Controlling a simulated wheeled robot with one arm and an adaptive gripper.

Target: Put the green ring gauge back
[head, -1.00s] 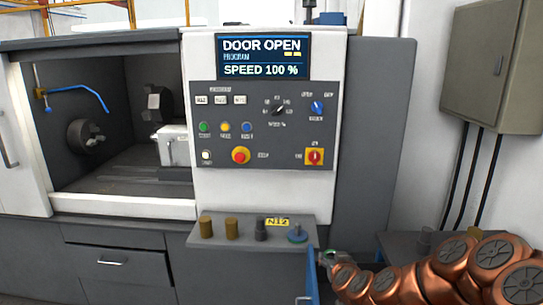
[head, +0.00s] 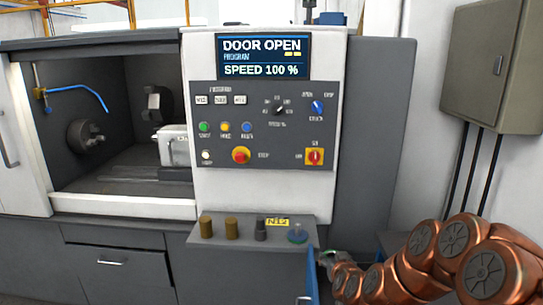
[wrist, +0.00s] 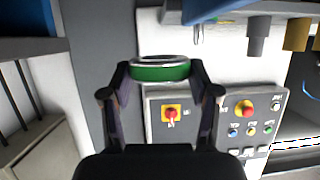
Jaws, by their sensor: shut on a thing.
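In the wrist view my gripper (wrist: 160,72) is shut on the green ring gauge (wrist: 160,74), one finger on each side of it. The ring has a green outer wall and a pale metal rim. In the head view my gripper (head: 326,258) is small, just right of the grey shelf (head: 250,250); the ring cannot be made out clearly there. A blue round base with a short post (head: 297,235) stands at the shelf's right end. Its thin metal post (wrist: 198,34) also shows in the wrist view, apart from the ring.
Two brown plugs (head: 206,227) and a dark grey plug (head: 260,230) stand on the shelf left of the blue base. The control panel (head: 262,125) rises behind. A blue upright edge (head: 312,275) is close to my gripper. A grey cabinet (head: 495,65) hangs at right.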

